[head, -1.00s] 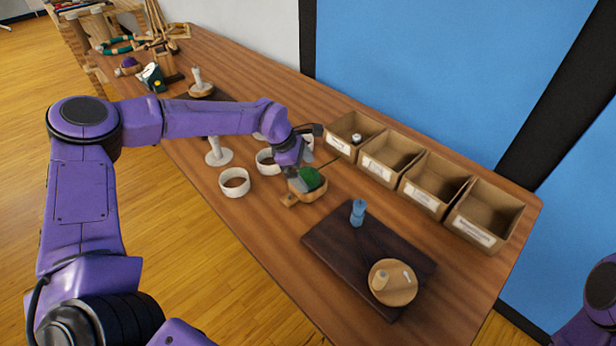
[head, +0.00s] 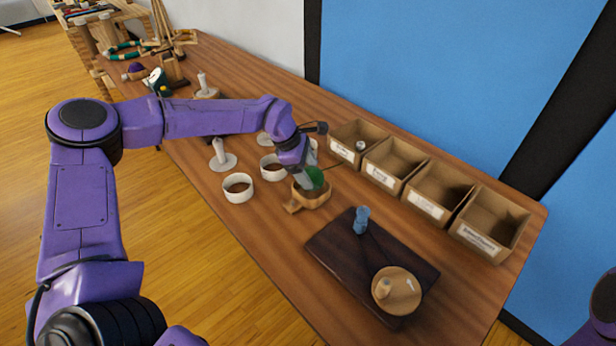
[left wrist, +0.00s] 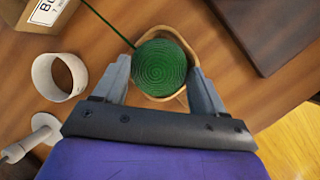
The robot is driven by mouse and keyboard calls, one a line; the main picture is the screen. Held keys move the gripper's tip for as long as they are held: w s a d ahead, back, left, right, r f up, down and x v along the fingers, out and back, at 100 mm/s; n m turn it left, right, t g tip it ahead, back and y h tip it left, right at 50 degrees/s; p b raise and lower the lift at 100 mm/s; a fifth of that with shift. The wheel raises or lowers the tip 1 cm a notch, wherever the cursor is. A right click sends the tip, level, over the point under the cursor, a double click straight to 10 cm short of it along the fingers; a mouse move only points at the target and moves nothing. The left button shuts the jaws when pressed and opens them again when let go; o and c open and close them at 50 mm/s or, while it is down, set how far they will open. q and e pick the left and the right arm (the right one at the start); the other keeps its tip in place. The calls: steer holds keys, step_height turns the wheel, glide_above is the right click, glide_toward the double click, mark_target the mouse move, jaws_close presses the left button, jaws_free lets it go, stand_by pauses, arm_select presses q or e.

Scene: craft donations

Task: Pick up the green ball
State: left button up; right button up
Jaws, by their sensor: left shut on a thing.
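The green ball (head: 314,179) is a wound ball of yarn. In the left wrist view the ball (left wrist: 160,66) sits between the two grey fingers of my left gripper (left wrist: 162,80), which is shut on it. A green strand runs from the ball to the upper left. Under the ball is a wooden bowl (head: 322,199) with a short handle. In the head view my left gripper (head: 308,176) is over the bowl. I cannot tell whether the ball is clear of the bowl. My right gripper is not in view.
Several labelled cardboard boxes (head: 437,209) line the back right edge. A dark board (head: 335,248) holds a blue figure (head: 361,220) and a round wooden plate (head: 396,311). White rings (head: 238,198) and a white spool stand (head: 223,161) are left of the bowl.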

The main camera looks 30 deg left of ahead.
arm_select(q)
steer(key=s+r+b, duration=0.1)
steer(key=s+r, duration=0.9)
steer(key=s, duration=0.4)
steer(key=shift+d+r+b, duration=0.25)
steer(key=shift+b, duration=0.1)
